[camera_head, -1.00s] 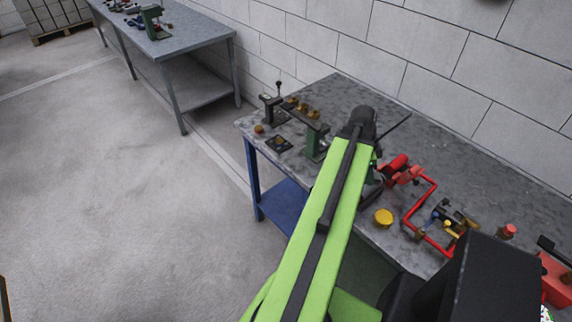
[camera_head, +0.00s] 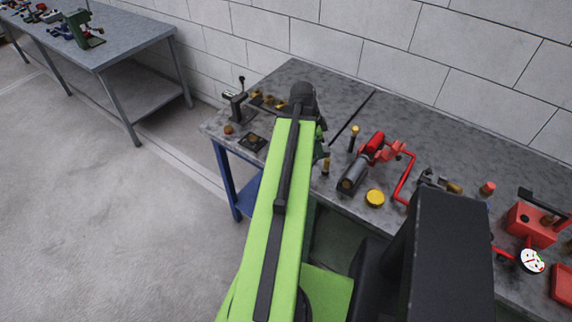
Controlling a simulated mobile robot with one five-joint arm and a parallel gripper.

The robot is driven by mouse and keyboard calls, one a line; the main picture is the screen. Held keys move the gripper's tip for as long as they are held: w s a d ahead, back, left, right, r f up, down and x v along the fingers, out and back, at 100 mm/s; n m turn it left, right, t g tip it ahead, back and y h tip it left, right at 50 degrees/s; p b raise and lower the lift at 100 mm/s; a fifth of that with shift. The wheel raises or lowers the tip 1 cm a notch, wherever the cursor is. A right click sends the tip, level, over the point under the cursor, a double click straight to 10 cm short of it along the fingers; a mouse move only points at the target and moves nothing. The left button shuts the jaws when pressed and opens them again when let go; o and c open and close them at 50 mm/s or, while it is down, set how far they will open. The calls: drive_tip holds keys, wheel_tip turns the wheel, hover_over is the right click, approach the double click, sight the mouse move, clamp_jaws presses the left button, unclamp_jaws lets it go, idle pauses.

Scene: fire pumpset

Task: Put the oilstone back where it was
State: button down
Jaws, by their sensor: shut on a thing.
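I cannot pick out the oilstone in this view. My green arm reaches over the blue-legged workbench (camera_head: 335,91), and its dark end joint covers part of the bench top. My gripper's jaws are hidden behind the arm. Only a small dark and green piece shows just right of the arm, and I cannot tell what it is. Anything the jaws hold is hidden too.
A small dark vice (camera_head: 236,104) and a dark square plate (camera_head: 253,141) stand at the bench's left end. A red-and-grey tool (camera_head: 366,160), a yellow disc (camera_head: 375,198) and a red box with a gauge (camera_head: 530,225) lie right. Another bench (camera_head: 120,45) stands back left.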

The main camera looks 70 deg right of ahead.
drive_tip(key=w+f+b, duration=0.2)
drive_tip(key=w, duration=0.1)
drive_tip(key=w+f+b, duration=0.2)
drive_tip(key=w, duration=0.2)
drive_tip(key=w+f+b, duration=0.2)
drive_tip(key=w+f, duration=0.1)
drive_tip(key=w, duration=0.1)
drive_tip(key=shift+d, duration=0.2)
drive_tip(key=shift+w, duration=0.15)
wheel_tip(320, 180, down, 4)
drive_tip(key=b, duration=0.4)
drive_tip(key=shift+f+b, duration=0.15)
drive_tip(key=shift+b, duration=0.2)
drive_tip(key=shift+r, duration=0.25)
drive_tip(key=shift+f, duration=0.25)
drive_tip(key=c, duration=1)
unclamp_jaws()
drive_tip(key=shift+r, duration=0.1)
drive_tip(key=p+v, duration=1.2)
drive_tip(key=shift+r, duration=0.2)
